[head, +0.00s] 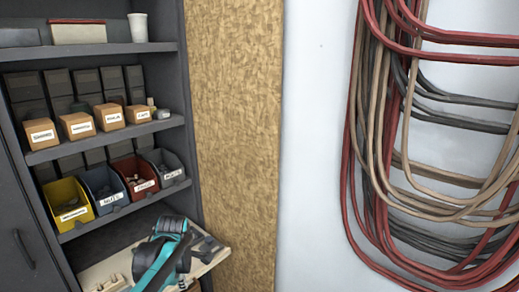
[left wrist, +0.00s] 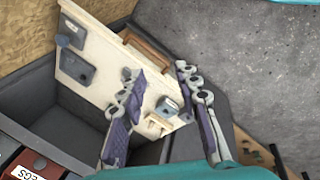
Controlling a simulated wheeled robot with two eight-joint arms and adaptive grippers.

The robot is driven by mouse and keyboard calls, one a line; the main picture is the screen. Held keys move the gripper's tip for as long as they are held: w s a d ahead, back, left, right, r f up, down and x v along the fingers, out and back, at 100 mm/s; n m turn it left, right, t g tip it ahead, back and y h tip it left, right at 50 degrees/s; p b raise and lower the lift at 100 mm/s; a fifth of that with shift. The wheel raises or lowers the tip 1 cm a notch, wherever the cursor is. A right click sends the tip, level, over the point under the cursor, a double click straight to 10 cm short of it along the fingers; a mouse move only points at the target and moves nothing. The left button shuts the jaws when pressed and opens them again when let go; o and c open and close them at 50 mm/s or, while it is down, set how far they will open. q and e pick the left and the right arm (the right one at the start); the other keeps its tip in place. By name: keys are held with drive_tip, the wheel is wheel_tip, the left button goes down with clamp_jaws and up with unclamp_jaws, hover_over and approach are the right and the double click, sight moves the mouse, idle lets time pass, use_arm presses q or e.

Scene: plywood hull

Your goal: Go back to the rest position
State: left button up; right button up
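My left gripper (left wrist: 158,78) is open in the left wrist view, its two grey and purple fingers spread apart. Nothing is held between them. Behind the fingers is a pale board (left wrist: 92,72) with dark pieces on it and a small grey block (left wrist: 168,106). In the head view my teal left arm (head: 160,262) reaches up at the lower middle, in front of the pale board (head: 100,272) at the shelf unit's bottom. The fingertips are hard to make out there. My right gripper is in neither view.
A dark shelf unit (head: 172,122) holds labelled cardboard boxes (head: 76,125) and coloured bins, including a yellow bin (head: 68,204) and a red bin (head: 136,178). A chipboard panel (head: 235,130) stands beside it. Thick cables (head: 385,165) hang on the pale wall (head: 315,130) at right.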

use_arm(q)
drive_tip(key=s+d+m+t, duration=0.2)
drive_tip(key=s+d+m, duration=0.1)
drive_tip(key=s+m, duration=0.6)
drive_tip(key=s+d+m+t+h, duration=0.1)
drive_tip(key=s+d+m+t, duration=0.1)
drive_tip(key=s+m, duration=0.8)
drive_tip(key=s, duration=0.3)
drive_tip(key=shift+d+m, duration=0.3)
drive_tip(key=shift+d, duration=0.1)
drive_tip(key=shift+r, duration=0.1)
idle(0.9)
